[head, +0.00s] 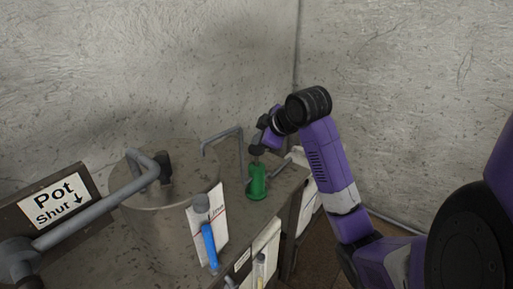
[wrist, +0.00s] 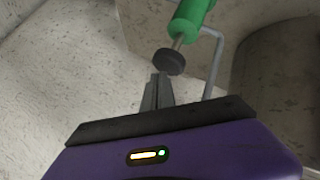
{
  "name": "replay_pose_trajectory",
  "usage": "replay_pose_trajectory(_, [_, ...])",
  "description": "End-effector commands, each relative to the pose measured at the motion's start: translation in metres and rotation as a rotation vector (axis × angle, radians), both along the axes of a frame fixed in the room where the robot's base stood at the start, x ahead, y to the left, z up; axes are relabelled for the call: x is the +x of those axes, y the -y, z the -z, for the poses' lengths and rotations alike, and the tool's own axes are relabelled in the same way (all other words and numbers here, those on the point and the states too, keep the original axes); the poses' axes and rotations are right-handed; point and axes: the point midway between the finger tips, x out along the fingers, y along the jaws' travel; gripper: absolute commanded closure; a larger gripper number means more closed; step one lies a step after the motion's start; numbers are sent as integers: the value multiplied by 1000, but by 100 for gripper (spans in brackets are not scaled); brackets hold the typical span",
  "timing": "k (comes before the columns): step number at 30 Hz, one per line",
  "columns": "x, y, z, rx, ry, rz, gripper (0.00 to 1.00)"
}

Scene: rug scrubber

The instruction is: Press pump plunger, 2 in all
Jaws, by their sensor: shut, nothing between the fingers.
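The pump is a green body (head: 257,182) standing on the counter near its right end. Its dark round plunger knob (head: 256,150) sits on top. In the wrist view the green body (wrist: 190,16) is at the top, with a thin metal rod (wrist: 178,41) running to the dark knob (wrist: 168,62). The rod shows between body and knob. My gripper (wrist: 159,76) is shut and empty, its fingertips close to the knob; I cannot tell whether they touch. In the head view my gripper is just above the pump, its fingers too small to make out.
A large round metal pot lid (head: 165,187) with a handle is left of the pump. A bent grey pipe (head: 222,137) rises behind it. A blue tube with a grey top (head: 209,243) stands by a white card at the front. A "Pot Shut" sign (head: 57,200) is far left.

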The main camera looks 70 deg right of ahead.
Motion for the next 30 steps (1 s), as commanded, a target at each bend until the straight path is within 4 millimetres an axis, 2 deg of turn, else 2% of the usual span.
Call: replay_pose_trajectory(30, [0, 0, 11, 1, -1, 0, 100])
